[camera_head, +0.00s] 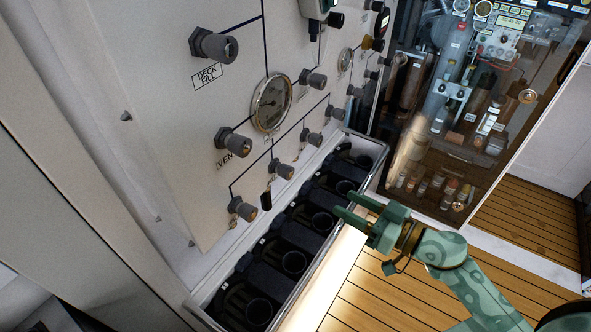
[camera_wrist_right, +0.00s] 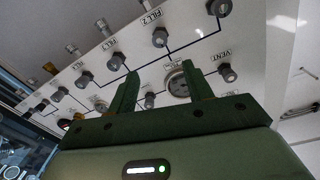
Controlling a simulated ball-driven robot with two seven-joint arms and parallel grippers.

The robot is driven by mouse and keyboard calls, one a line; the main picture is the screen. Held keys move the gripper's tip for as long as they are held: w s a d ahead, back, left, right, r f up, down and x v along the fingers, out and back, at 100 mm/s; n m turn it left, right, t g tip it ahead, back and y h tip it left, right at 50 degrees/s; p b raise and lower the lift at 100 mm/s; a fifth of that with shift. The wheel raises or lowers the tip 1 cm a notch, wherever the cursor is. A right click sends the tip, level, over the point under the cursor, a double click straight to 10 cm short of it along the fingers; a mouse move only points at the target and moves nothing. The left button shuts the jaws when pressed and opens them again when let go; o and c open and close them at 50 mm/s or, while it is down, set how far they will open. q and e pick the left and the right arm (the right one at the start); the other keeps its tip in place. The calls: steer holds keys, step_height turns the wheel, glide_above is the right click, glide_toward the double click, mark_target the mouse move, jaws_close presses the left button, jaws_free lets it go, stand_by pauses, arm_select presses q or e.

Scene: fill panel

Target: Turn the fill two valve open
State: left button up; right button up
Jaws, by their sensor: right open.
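The FILL-2 valve knob (camera_wrist_right: 160,38) is a grey round knob below its printed label in the right wrist view. It appears to match the second knob (camera_head: 284,170) of the panel's lower row in the head view, where its label is not readable. My right gripper (camera_head: 355,207) is open and empty. It is off to the right of the panel, beyond the row of black bins, apart from every knob. In the wrist view its two green fingers (camera_wrist_right: 158,72) point up toward the panel, with FILL-2 beyond them. My left gripper is not in view.
The white panel (camera_head: 160,100) carries other knobs, including DECK FILL (camera_head: 213,45) and VENT (camera_head: 233,141), and a round gauge (camera_head: 271,102). A metal-edged trough (camera_head: 372,147) of black bins runs below it. Glass-fronted cabinet (camera_head: 470,110) stands behind. Wooden floor (camera_head: 375,300) is clear.

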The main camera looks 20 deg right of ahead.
mark_target(291, 175)
steer(key=b+x, duration=0.1)
steer(key=x, duration=1.4)
steer(key=shift+w+a+f, duration=0.1)
steer(key=shift+w+f, duration=0.05)
steer(key=c, duration=1)
